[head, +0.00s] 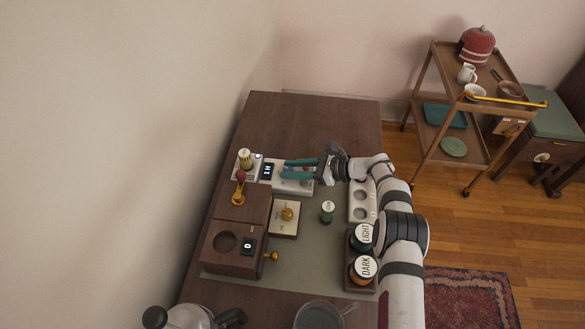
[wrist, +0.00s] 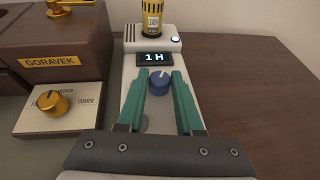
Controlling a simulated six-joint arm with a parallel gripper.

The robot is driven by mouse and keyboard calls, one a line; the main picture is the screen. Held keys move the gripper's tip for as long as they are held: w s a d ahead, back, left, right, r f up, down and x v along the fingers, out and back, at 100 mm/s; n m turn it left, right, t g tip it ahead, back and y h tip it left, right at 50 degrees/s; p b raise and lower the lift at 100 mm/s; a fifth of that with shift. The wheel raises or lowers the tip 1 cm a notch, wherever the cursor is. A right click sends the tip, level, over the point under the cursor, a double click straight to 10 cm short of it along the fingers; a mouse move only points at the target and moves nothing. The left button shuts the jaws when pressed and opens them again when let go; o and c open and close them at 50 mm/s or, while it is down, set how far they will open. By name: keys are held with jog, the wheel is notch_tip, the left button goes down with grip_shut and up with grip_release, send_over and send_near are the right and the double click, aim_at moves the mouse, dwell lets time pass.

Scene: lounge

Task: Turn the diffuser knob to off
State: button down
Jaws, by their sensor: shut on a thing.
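The diffuser is a slim white unit (wrist: 133,110) with a small display (wrist: 155,58) reading "1H" and a small bottle (wrist: 152,18) at its far end. It also shows in the head view (head: 253,174), near the table's left edge. Its round blue knob (wrist: 159,83), with a dark pointer mark, lies in front of the display. My gripper (wrist: 160,76), with teal fingers, is shut on the blue knob, one finger on each side. In the head view my gripper (head: 286,169) reaches in from the right, and the fingers largely hide the knob.
A brown wooden machine (head: 237,230) labelled GORAVEK stands beside the diffuser, with a plate bearing a brass knob (wrist: 53,103). LIGHT (head: 363,236) and DARK (head: 364,267) jars stand in a holder near my arm. The table's far end (head: 310,120) is clear.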

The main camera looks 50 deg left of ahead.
jog(key=shift+w+a+r, duration=0.1)
jog(key=shift+w+r, duration=0.1)
jog(key=shift+w, duration=0.2)
jog(key=shift+s+n+g+h, duration=0.1)
jog(key=shift+n+g+h, duration=0.2)
jog(key=shift+n+g, duration=0.15)
jog(key=shift+d, duration=0.2)
jog(key=c, duration=0.8)
grip_release()
jog(key=shift+o, duration=1.1)
jog(key=shift+s+f, duration=0.1)
jog(key=v, duration=1.2)
